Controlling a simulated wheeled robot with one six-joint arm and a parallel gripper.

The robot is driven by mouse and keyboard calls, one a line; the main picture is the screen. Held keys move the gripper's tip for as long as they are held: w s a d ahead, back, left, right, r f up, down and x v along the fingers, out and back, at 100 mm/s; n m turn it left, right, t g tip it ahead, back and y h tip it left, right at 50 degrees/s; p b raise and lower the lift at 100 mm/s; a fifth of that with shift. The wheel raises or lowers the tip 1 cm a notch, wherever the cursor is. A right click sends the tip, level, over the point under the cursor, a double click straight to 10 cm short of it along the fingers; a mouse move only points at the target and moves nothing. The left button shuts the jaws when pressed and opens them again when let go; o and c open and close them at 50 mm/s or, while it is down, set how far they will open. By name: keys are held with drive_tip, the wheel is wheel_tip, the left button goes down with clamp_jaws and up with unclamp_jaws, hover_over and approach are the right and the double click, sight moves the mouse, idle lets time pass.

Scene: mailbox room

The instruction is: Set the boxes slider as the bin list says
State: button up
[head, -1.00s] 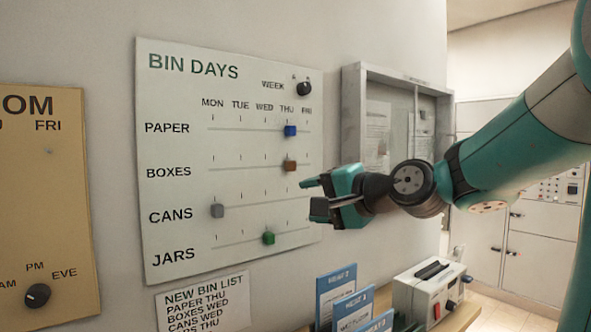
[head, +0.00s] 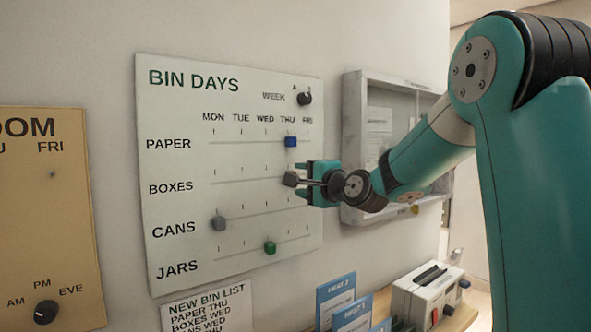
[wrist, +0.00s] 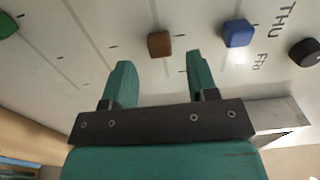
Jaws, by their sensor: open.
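The BIN DAYS board (head: 180,110) hangs on the wall with four day sliders. The brown boxes slider (head: 290,179) stands under THU on its track. My gripper (head: 301,180) is open close to it, in front of the board. In the wrist view the brown slider (wrist: 160,44) shows between and just beyond the two fingertips (wrist: 160,66), with gaps on both sides. The bin list (head: 205,308) below the board reads PAPER THU, BOXES WED; its lower lines are cut off.
The blue paper slider (head: 291,141) is at THU, above my gripper. The grey cans slider (head: 218,223) is at MON and the green jars slider (head: 270,247) near WED. A dark week knob (head: 305,96) sits top right. A glass-fronted case (head: 352,130) is just right.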

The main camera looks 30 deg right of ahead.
drive_tip(key=w, duration=0.3)
drive_tip(key=shift+w+a+p, duration=0.1)
drive_tip(key=shift+w+p, duration=0.15)
drive_tip(key=shift+p, duration=0.15)
